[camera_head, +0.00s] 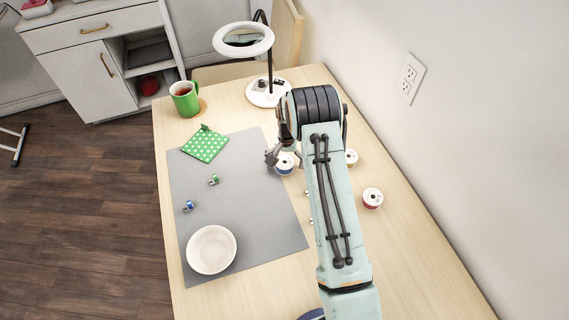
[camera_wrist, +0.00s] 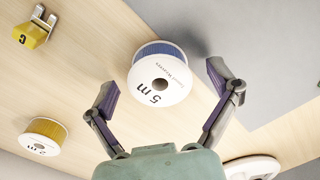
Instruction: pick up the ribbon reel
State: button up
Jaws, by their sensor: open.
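A white-flanged reel with a blue band (camera_head: 285,168) lies near the mat's right edge, partly hidden by my gripper (camera_head: 278,156). In the wrist view this blue reel (camera_wrist: 159,82) shows "5 m" on its face, with the open fingertips of my gripper (camera_wrist: 163,86) on either side and visible gaps between. A yellow reel (camera_head: 352,158) marked "2 m" lies right of my arm; it also shows in the wrist view (camera_wrist: 43,137). A red reel (camera_head: 372,198) lies farther right. The frames do not show which reel the task means.
The grey mat (camera_head: 245,195) holds a white bowl (camera_head: 211,268), a green dotted cloth (camera_head: 205,146) and small clips. A yellow clip (camera_wrist: 33,30) lies near the reels. A magnifier lamp (camera_head: 243,40) and a green mug (camera_head: 185,98) stand at the back. A wall (camera_head: 450,140) bounds the right.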

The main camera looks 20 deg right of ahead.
jog(key=shift+c, duration=0.3)
jog(key=c, duration=1)
jog(key=shift+r, duration=0.1)
jog(key=shift+r, duration=0.25)
notch_tip(320, 180, up, 3)
jog(key=shift+f, duration=0.1)
jog(key=s+r, duration=0.3)
jog(key=s, duration=0.1)
jog(key=s+a+r, duration=0.1)
jog(key=s+r, duration=0.2)
jog(key=s, duration=0.2)
jog(key=s+a+r, duration=0.1)
jog(key=s+r, duration=0.2)
jog(key=s, duration=0.1)
jog(key=shift+s+a+r, duration=0.15)
jog(key=shift+s+r, duration=0.1)
jog(key=shift+s, duration=0.1)
